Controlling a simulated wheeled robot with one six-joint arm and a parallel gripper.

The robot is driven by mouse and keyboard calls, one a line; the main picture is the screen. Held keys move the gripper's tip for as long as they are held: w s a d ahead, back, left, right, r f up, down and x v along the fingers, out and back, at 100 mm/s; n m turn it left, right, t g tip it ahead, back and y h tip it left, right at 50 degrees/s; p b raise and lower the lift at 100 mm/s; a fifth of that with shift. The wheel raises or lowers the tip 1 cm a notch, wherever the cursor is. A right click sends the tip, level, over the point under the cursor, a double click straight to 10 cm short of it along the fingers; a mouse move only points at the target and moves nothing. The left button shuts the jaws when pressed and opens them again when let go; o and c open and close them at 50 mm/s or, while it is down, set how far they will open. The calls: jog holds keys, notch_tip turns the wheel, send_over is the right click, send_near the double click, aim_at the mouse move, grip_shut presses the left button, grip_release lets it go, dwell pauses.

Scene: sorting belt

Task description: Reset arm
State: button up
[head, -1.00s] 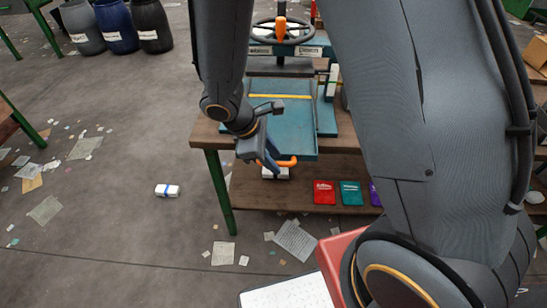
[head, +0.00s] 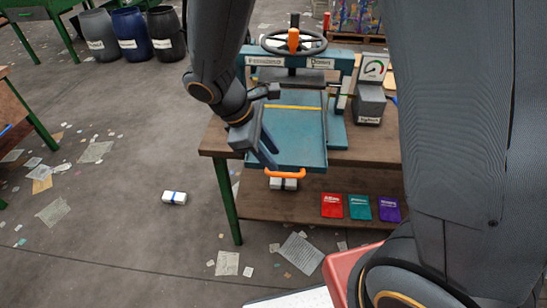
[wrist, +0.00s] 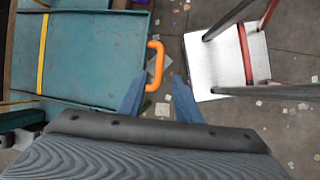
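My gripper (head: 271,158) hangs in front of the teal press, above the orange handle on the tray's front edge in the head view. In the wrist view, my gripper (wrist: 159,78) has its two blue fingers spread apart, with nothing held between them. The orange handle (wrist: 153,64) shows just beyond the fingertips, nearer the left finger. In the head view the orange handle (head: 285,174) is just below the fingers. Whether a finger touches it is unclear.
The teal press (head: 300,125) stands on a wooden workbench (head: 380,150). Red, teal and purple packets (head: 360,208) lie on its lower shelf. A white block with a blue band (head: 174,198) lies on the littered floor. Barrels (head: 130,32) stand behind at left.

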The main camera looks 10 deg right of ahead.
dwell(0.4)
jog(key=s+d+r+m+y, duration=0.1)
jog(key=s+d+m+y, duration=0.1)
jog(key=d+m, duration=0.2)
jog(key=s+d+r+m+y, duration=0.2)
jog(key=d+m, duration=0.3)
jog(key=m, duration=0.5)
jog(key=shift+s+r+t+y, duration=0.3)
jog(key=shift+s+t+y, duration=0.1)
jog(key=shift+s+y, duration=0.1)
jog(key=shift+d, duration=0.1)
